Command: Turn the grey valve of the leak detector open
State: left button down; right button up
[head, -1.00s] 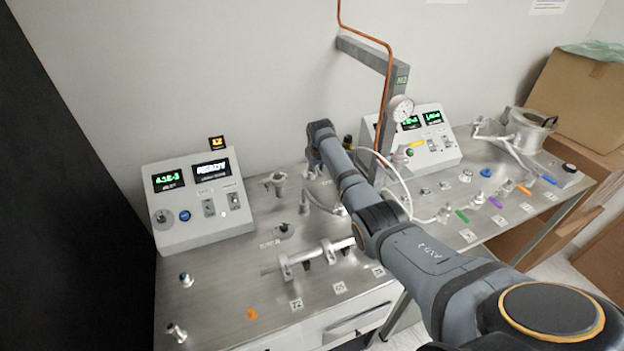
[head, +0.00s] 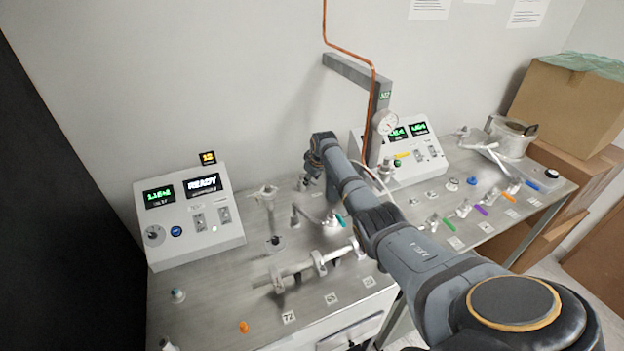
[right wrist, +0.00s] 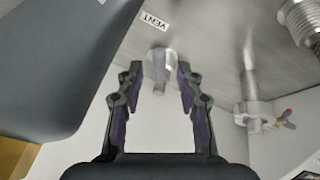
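The leak detector (head: 190,215) is the grey sloped box at the left in the head view, with lit displays, one reading READY. In the right wrist view a small light-grey lever or valve handle (right wrist: 159,72) stands out from a metal plate beside a label that seems to read VENT. My right gripper (right wrist: 160,67) is open, with a fingertip on each side of this handle and visible gaps. In the head view my right gripper (head: 313,170) is small and partly hidden by my arm, above the back of the bench. I cannot tell which fitting there is the handle. My left gripper is out of view.
A grey post with a capped end (right wrist: 254,110) stands right of the gripper in the wrist view. The metal bench (head: 220,290) carries a clamped pipe (head: 300,268) and several small fittings. A copper line (head: 345,48) and a gauge (head: 385,122) rise behind my arm.

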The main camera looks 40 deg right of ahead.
jog(key=shift+s+r, duration=0.1)
jog(key=shift+r, duration=0.05)
jog(key=shift+s+r, duration=0.1)
jog(key=shift+r, duration=0.3)
jog(key=v, duration=1)
jog(key=shift+s+r, duration=0.2)
jog(key=shift+r, duration=0.15)
